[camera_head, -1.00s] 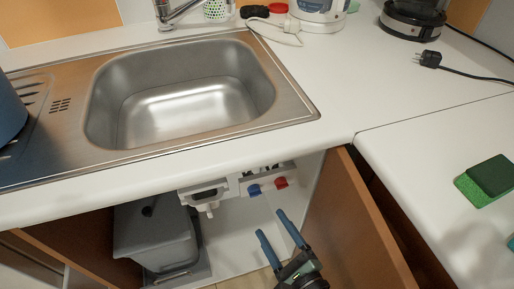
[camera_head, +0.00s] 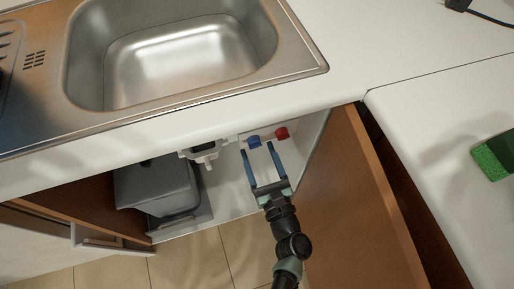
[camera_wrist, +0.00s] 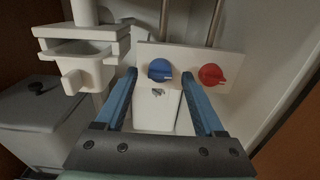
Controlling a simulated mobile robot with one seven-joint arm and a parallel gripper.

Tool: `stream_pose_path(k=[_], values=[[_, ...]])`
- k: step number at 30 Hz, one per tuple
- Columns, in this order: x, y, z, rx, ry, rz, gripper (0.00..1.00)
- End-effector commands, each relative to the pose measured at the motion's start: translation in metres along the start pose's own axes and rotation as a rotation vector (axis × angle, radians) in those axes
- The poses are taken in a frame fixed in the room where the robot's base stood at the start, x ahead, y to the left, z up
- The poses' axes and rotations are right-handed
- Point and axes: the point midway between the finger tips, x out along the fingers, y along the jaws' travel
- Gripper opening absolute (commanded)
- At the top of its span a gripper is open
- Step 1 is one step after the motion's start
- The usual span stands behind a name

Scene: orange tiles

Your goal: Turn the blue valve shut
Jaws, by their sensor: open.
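The blue valve (camera_wrist: 160,70) is a small round knob on a white panel inside the open cabinet under the sink. In the head view, the blue valve (camera_head: 254,141) sits just beyond my gripper's fingertips. A red valve (camera_wrist: 211,74) is to its right on the same panel; it also shows in the head view (camera_head: 281,133). My gripper (camera_head: 257,149) is open and empty, with its two blue fingers pointing at the panel. In the wrist view my gripper (camera_wrist: 159,78) has the blue valve between its finger lines, slightly beyond the tips. Contact is not visible.
An open wooden door (camera_head: 352,190) stands close to the right of my arm. A grey bin (camera_head: 157,188) and a white drain fitting (camera_wrist: 88,62) are on the left. The white countertop (camera_head: 330,95) with the steel sink overhangs the cabinet opening.

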Motion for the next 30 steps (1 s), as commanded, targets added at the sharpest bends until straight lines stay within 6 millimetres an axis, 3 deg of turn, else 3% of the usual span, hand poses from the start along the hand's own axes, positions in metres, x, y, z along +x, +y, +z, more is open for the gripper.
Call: stream_pose_path(k=[6,15,26,27,30], values=[[0.017,0.0,0.0,-0.001,0.0,0.0,0.71],[0.019,0.0,0.0,-0.001,0.0,0.0,0.69],[0.019,0.0,0.0,-0.001,0.0,0.0,0.04],[0.019,0.0,0.0,-0.001,0.0,0.0,0.0],[0.018,0.0,0.0,-0.002,0.0,-0.001,0.0]])
